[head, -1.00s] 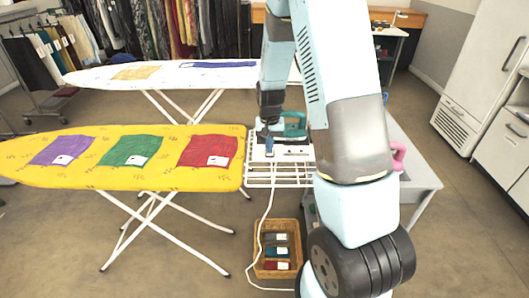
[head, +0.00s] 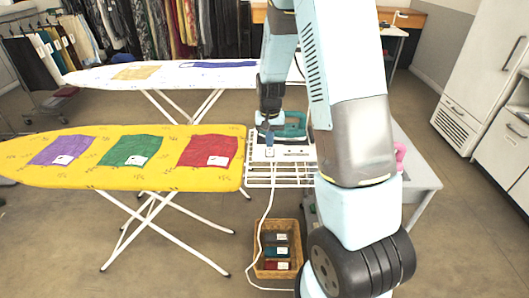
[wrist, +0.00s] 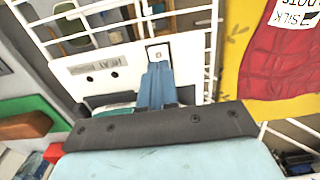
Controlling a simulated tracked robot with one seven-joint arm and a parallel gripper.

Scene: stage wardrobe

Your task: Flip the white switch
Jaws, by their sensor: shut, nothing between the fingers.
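A white panel (wrist: 110,72) with a printed label and two dark holes is fixed at the white wire rack. At its end sits a small white switch (wrist: 158,53), right at my fingertips in the wrist view. My gripper (wrist: 158,68) is shut and empty, its blue fingers pointing at the switch. I cannot tell whether they touch it or which way it is tilted. In the head view the panel (head: 291,154) lies beside the yellow board's right end, with my gripper (head: 269,150) over its left part; the switch is too small to make out there.
A teal iron (head: 294,124) stands just behind the panel. The yellow ironing board (head: 60,178) with purple, green and red cloths is close on the left. A wicker basket (head: 258,268) with folded cloths is on the floor, a white cord beside it. A pink object (head: 401,156) is partly behind my arm.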

